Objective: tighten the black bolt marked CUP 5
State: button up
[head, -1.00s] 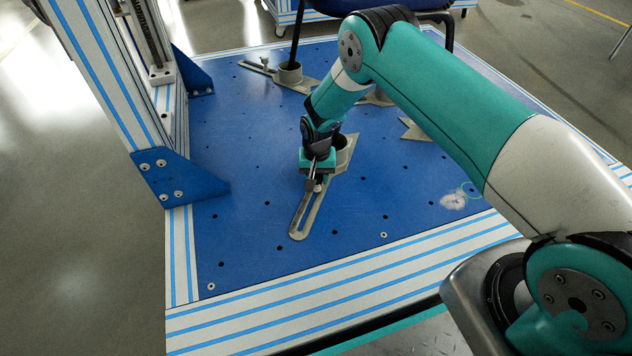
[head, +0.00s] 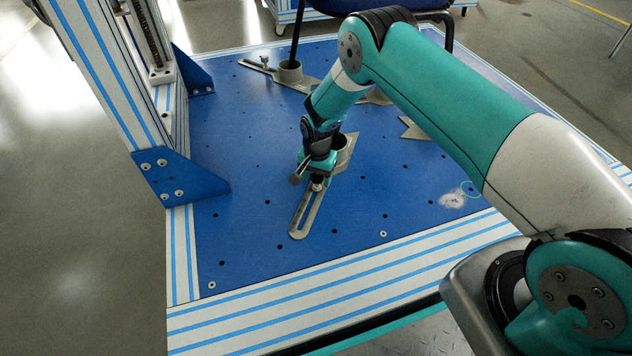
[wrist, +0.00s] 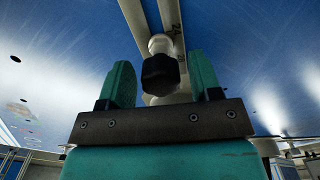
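The black bolt (wrist: 160,74) shows in the wrist view between the two teal fingers of my gripper (wrist: 161,80). A narrow gap shows on each side of its head, so my gripper is open around it. A pale round piece (wrist: 159,43) sits just beyond the head, over the slotted bracket (wrist: 137,12). In the head view my gripper (head: 314,176) is low over the slotted bracket (head: 305,214), close to its cup (head: 347,146). The bolt's black head is hidden there by my gripper. No CUP 5 marking is readable.
The blue perforated plate (head: 240,228) is mostly clear around the bracket. A frame column with a blue corner gusset (head: 180,178) stands at left. Another cup bracket (head: 289,72) holding a dark leg lies behind. A pale patch (head: 453,201) marks the plate at right.

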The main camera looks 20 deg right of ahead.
jog(key=n, duration=0.4)
dwell(0.3)
jog(key=n, duration=0.3)
jog(key=shift+n+p, duration=0.3)
jog(key=shift+p, duration=0.1)
jog(key=shift+n, duration=0.4)
jog(key=n, duration=0.3)
jog(key=shift+n, duration=0.3)
